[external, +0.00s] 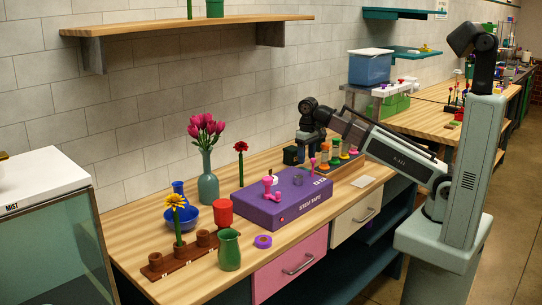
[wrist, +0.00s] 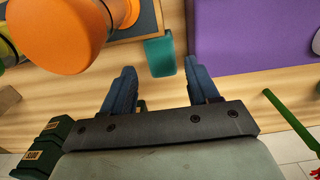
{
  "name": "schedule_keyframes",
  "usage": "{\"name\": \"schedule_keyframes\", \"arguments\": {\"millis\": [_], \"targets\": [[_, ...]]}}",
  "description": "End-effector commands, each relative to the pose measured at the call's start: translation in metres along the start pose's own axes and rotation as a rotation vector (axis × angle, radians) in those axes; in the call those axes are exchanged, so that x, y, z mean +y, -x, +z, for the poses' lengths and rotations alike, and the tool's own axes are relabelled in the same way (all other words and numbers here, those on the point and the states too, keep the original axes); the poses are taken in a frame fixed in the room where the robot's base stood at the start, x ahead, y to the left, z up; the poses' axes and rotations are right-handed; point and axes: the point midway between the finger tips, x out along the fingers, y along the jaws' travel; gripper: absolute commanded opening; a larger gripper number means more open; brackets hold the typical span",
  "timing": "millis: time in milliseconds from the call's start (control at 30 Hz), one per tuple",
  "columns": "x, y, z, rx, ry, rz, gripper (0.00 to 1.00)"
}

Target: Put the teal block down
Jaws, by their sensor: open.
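The teal block (wrist: 160,57) shows in the wrist view on or just above the wooden worktop, close to the edge of a dark tray (wrist: 132,36). My gripper (wrist: 157,76) is open, with one blue finger to each side of the block and visible gaps between. I cannot tell whether the block's underside touches the wood. In the external view my gripper (external: 309,157) is low over the bench, behind the purple stem tape box, and the teal block cannot be made out there.
The purple box (external: 282,203) stands close on one side, also in the wrist view (wrist: 250,40). A rack of orange- and green-topped bottles (external: 338,160) is on the other side; one orange top (wrist: 58,30) looms near. A red flower (external: 241,148) and dark green boxes (wrist: 45,145) are nearby.

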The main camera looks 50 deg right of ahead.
Motion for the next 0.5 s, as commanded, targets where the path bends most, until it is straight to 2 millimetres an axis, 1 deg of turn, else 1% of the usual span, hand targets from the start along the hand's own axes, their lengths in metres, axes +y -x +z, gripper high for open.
{"name": "schedule_keyframes", "arguments": {"millis": [267, 500], "targets": [[0.000, -0.006, -0.002, -0.001, 0.000, 0.002, 0.60], [0.000, -0.025, -0.001, -0.001, 0.000, 0.002, 0.60]]}}
